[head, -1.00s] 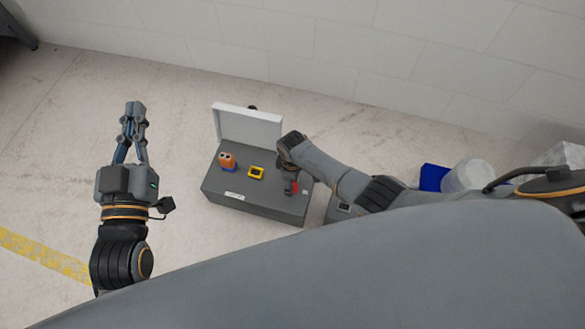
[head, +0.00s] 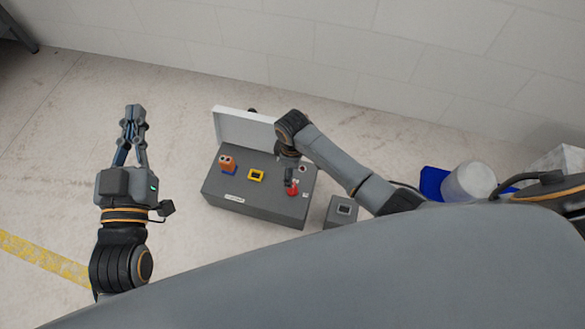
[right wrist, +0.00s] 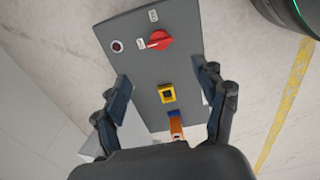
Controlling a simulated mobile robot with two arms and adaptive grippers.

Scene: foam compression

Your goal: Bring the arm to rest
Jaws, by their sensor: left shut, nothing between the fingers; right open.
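My left gripper (head: 135,110) is shut and empty, over bare floor left of the grey control box (head: 262,208). My right gripper (right wrist: 165,82) is open in the right wrist view, its fingers spread apart with nothing between them. In the head view it hangs over the right part of the box, foreshortened under my wrist. A red rotary knob (head: 292,189) sits on the box top; it also shows in the right wrist view (right wrist: 159,40), clear of the fingers. No contact between the right fingers and the box is visible.
The box top carries a yellow square frame (head: 256,175) and an orange-and-blue part (head: 228,165). A white panel (head: 235,126) stands behind. A small grey box (head: 341,213), a blue object (head: 431,183) and a white cylinder (head: 468,181) are to the right. A wall runs behind.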

